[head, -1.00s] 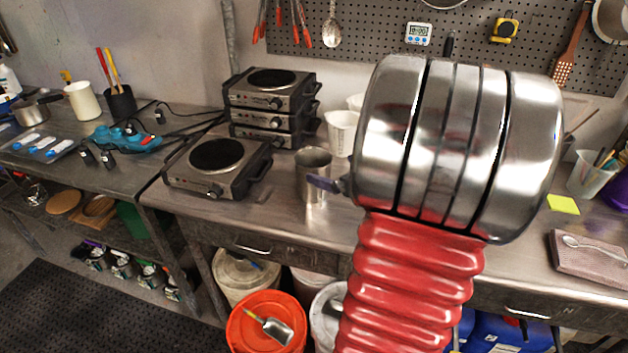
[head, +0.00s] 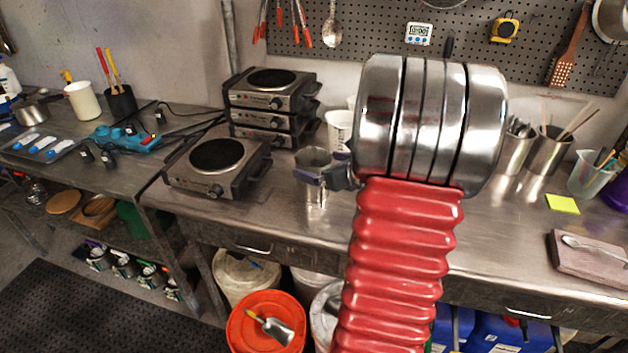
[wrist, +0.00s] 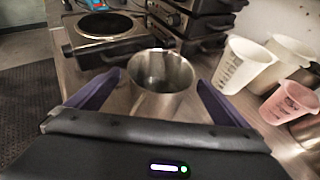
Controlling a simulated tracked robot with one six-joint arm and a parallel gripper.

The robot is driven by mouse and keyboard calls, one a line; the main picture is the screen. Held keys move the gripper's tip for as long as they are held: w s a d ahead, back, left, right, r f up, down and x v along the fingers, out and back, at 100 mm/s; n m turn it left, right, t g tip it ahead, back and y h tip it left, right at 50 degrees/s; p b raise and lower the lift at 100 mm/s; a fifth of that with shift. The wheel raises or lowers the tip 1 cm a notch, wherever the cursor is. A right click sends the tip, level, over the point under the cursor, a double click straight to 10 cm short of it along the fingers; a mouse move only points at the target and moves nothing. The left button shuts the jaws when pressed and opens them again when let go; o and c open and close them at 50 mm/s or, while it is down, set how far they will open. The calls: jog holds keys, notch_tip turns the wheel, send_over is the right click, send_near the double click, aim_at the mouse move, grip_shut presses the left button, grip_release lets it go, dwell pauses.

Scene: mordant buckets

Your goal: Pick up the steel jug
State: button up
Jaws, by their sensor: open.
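The steel jug (head: 316,189) stands upright on the steel bench, right of the single hot plate. In the wrist view the jug (wrist: 161,88) is near the middle, with its open top facing up toward me. My gripper (wrist: 158,85) is open, one purple finger on each side of the jug. Whether the fingers touch it, I cannot tell. In the head view my gripper (head: 318,179) is at the jug's upper part, and my arm hides what is behind and to the right.
A single hot plate (head: 217,160) stands left of the jug, with stacked hot plates (head: 272,104) behind. White measuring cups (wrist: 243,65) and a pink cup (wrist: 289,102) stand close on the right. The bench front is clear.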

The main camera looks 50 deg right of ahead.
aim_at(304, 159)
jog(key=shift+x, duration=1.7)
jog(key=shift+c, duration=0.5)
jog(key=shift+r, duration=0.1)
jog(key=c, duration=2.1)
jog(key=shift+o, duration=0.2)
jog(key=shift+r, duration=0.2)
notch_tip(304, 159, up, 10)
jog(key=shift+f, duration=0.2)
